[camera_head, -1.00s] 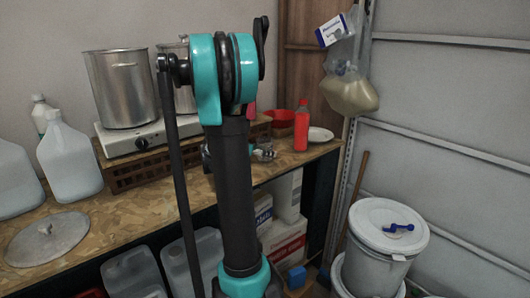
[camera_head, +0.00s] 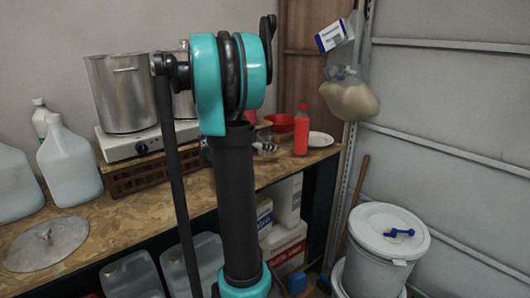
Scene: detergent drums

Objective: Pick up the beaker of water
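A small clear, glassy object (camera_head: 265,146) sits toward the far right of the wooden bench, just right of my arm. It may be the beaker, but it is too small and partly covered to tell, and I cannot make out any water in it. My dark and teal arm stands upright in the middle of the view and hides part of the bench behind it. My gripper is not clearly visible.
On the chipboard bench (camera_head: 130,219) are a steel pot (camera_head: 120,95) on a hotplate (camera_head: 130,143), white jugs (camera_head: 68,168), a metal lid (camera_head: 46,248), a red bottle (camera_head: 301,130) and a white plate (camera_head: 319,139). A lidded white bucket (camera_head: 380,255) stands right.

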